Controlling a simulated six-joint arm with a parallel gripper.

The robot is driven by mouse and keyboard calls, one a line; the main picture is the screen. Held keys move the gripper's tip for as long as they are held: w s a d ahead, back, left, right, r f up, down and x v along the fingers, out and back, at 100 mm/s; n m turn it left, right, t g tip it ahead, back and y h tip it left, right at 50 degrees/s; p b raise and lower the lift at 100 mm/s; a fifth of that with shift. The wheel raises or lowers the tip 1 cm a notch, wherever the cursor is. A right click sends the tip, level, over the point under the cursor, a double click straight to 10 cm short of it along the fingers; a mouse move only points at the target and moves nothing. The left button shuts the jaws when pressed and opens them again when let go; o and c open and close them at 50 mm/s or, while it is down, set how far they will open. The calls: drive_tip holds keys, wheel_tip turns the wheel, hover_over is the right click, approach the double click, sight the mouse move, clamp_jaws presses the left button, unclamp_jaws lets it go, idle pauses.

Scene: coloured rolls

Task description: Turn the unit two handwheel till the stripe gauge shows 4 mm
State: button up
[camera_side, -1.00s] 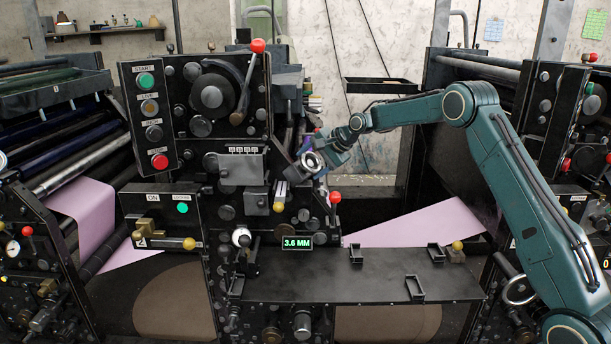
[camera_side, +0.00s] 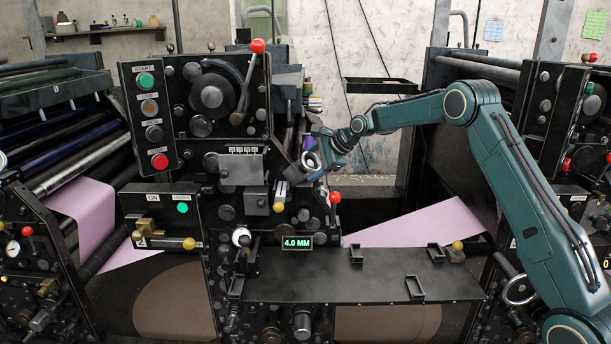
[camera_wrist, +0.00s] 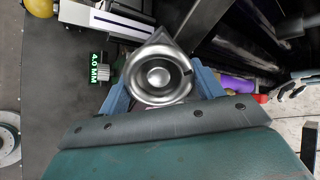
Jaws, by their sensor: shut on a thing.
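The handwheel is a round silvery wheel on the press unit in the side view (camera_side: 311,161); it also shows face-on in the wrist view (camera_wrist: 158,75). My gripper (camera_side: 322,157) is shut on the handwheel, its blue fingers on either side of the rim in the wrist view (camera_wrist: 160,88). The stripe gauge (camera_side: 297,243) is a small display with green digits that reads 4.0 MM. The same reading shows sideways in the wrist view (camera_wrist: 98,70).
A red-knobbed lever (camera_side: 335,198) stands just below my gripper. A yellow-knobbed lever (camera_side: 279,207) is to its lower left. A black shelf with small brackets (camera_side: 365,275) lies below. A pink paper web (camera_side: 420,226) runs behind at right.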

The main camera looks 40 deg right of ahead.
drive_tip(key=o, duration=1)
drive_tip(key=shift+c, duration=0.2)
drive_tip(key=shift+r, duration=0.1)
drive_tip(key=v, duration=1.3)
drive_tip(key=shift+s+r, duration=0.2)
drive_tip(key=shift+s, duration=0.1)
drive_tip(key=s+a+r+n+g+h, duration=0.1)
drive_tip(key=s+a+r+n, duration=0.2)
drive_tip(key=s+a+n, duration=0.5)
drive_tip(key=s+a+r+n+g, duration=0.1)
drive_tip(key=s+a+r+n, duration=0.2)
drive_tip(key=s+a, duration=0.5)
drive_tip(key=s+a+f+n, duration=0.1)
drive_tip(key=s+f+n, duration=0.1)
drive_tip(key=s, duration=0.5)
drive_tip(key=s+f+n+g, duration=0.1)
drive_tip(key=s+f+n, duration=0.1)
drive_tip(key=s+n, duration=0.3)
drive_tip(key=s+a+f+n+h, duration=0.1)
drive_tip(key=s+f+n, duration=0.1)
drive_tip(key=s, duration=0.9)
drive_tip(key=shift+s+a+f+n+g, duration=0.3)
drive_tip(key=shift+n+g, duration=0.1)
drive_tip(key=shift+n, duration=0.5)
